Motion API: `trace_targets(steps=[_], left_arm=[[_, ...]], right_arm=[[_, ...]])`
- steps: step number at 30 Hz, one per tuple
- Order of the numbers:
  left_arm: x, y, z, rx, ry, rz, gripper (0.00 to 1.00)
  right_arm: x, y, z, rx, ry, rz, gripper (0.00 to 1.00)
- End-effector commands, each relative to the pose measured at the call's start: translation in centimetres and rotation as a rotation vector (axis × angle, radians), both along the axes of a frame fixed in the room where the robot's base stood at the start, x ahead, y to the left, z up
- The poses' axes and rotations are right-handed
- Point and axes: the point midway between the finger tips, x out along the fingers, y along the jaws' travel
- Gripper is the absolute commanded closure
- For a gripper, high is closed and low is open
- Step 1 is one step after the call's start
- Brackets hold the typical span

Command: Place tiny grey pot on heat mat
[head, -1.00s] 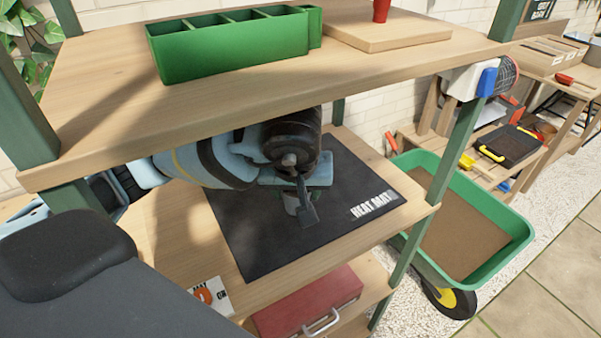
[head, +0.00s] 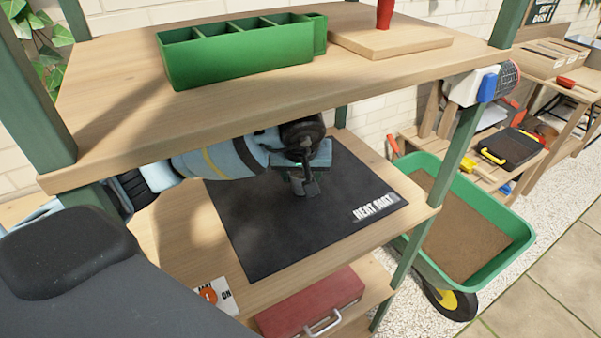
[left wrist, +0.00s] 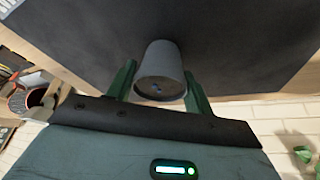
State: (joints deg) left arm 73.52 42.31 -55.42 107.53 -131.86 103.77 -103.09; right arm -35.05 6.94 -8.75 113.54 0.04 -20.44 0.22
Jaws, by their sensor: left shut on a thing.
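The tiny grey pot (left wrist: 160,62) is between the two green fingers of my left gripper (left wrist: 160,86) in the left wrist view, with its open end towards the camera. My left gripper (head: 304,186) is shut on it. In the head view the pot is mostly hidden by the gripper. The black heat mat (head: 270,235) lies on the middle shelf, with white lettering at its right corner. The gripper and pot are over the back part of the mat. I cannot tell whether the pot touches it. My right gripper is not in view.
The upper shelf (head: 270,107) hangs over the arm and carries a green divided planter (head: 235,62) and a wooden board (head: 390,42). A shelf post (head: 455,150) stands at the right. A red box (head: 310,300) sits below. The mat's front is clear.

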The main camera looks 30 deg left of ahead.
Motion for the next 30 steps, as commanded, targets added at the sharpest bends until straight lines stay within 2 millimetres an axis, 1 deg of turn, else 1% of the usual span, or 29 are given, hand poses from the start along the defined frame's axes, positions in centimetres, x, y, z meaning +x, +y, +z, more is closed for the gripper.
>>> trace_targets(steps=[13, 14, 18, 19, 26, 30], left_arm=[[0.00, 0.00, -0.66, 0.000, 0.000, 0.000, 0.77], [-0.01, 0.00, -0.71, 0.000, 0.000, 0.000, 0.47], [0.00, 0.00, -0.62, 0.000, 0.000, 0.001, 0.29], [0.00, 0.00, -0.62, 0.000, 0.000, 0.001, 0.27], [-0.01, 0.00, -0.60, 0.000, 0.000, 0.001, 0.27], [-0.02, -0.03, 0.04, 0.000, -0.002, 0.001, 0.27]], right_arm=[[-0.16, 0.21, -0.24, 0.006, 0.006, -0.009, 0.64], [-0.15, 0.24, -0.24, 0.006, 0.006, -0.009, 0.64], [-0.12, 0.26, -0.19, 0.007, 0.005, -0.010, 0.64], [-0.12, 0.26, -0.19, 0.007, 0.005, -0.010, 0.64], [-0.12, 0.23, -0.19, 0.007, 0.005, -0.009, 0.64], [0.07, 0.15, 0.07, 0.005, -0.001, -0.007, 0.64]])
